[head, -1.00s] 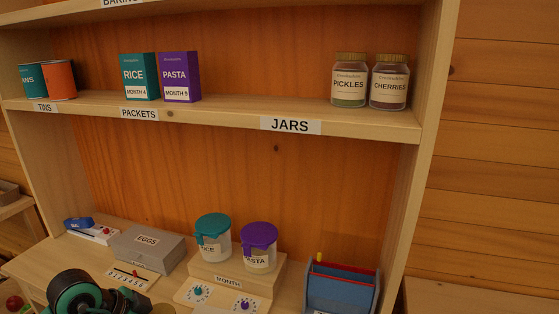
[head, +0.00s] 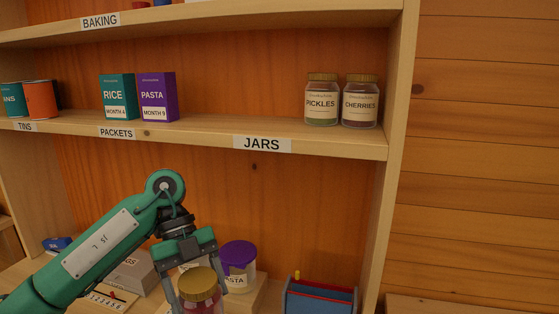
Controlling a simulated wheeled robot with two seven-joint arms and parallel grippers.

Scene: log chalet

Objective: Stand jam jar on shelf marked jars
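My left gripper (head: 201,284) hangs pointing down in front of the lower counter, its fingers on either side of a jar with a gold lid (head: 199,284). The jar is upright with reddish contents; its lower part is cut off by the picture's bottom edge, and no label shows. The shelf label JARS (head: 262,144) is on the front edge of the middle shelf (head: 330,143), above and to the right of the gripper. My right gripper is not in view.
A pickles jar (head: 321,101) and a cherries jar (head: 361,103) stand at the shelf's right end. The shelf is clear between the pickles jar and the purple pasta packet (head: 156,97). A pasta tub (head: 238,268) is just behind the gripper; a blue holder (head: 320,296) stands to its right.

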